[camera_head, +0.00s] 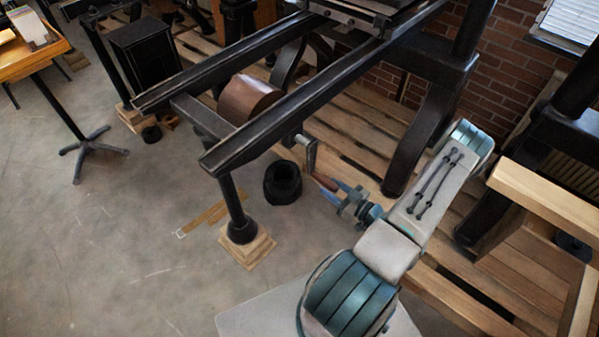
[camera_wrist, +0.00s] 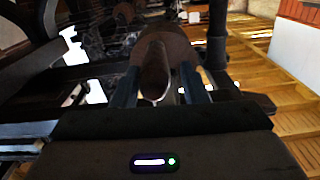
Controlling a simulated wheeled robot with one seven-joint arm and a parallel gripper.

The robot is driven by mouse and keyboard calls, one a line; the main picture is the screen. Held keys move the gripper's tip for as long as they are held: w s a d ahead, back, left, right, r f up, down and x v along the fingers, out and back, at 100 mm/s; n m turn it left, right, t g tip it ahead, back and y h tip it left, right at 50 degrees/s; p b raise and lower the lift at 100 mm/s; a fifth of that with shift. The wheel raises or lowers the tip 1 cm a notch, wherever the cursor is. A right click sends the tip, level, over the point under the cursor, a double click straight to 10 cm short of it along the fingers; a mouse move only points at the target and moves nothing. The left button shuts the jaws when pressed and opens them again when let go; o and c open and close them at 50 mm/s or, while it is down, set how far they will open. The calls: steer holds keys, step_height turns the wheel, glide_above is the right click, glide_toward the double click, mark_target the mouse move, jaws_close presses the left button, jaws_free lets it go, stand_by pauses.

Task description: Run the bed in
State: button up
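The press bed (camera_head: 352,14) sits at the far end of two dark rails (camera_head: 290,100), at the top of the head view and partly cut off. A brown drum (camera_head: 250,97) lies between the rails. A crank (camera_head: 308,152) with a wooden handle (camera_head: 325,182) hangs below the near rail. My gripper (camera_head: 338,192) is at the handle with its blue fingers. In the wrist view the handle (camera_wrist: 155,72) lies between the two fingers (camera_wrist: 160,82). A gap shows between the handle and the right finger, so the gripper looks open around it.
A black ring-shaped object (camera_head: 283,182) lies on the floor by the front leg (camera_head: 238,212) and its wooden block. A wooden platform (camera_head: 345,130) runs under the press. Another dark press with a pale wooden frame (camera_head: 545,195) stands at right.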

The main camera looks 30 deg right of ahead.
steer(key=o, duration=0.9)
steer(key=shift+a, duration=0.25)
steer(key=shift+c, duration=0.2)
steer(key=shift+d, duration=0.15)
steer(key=shift+s+d, duration=0.35)
steer(key=shift+s, duration=0.25)
steer(key=v, duration=0.7)
steer(key=shift+s+b, duration=0.35)
steer(key=shift+d, duration=0.15)
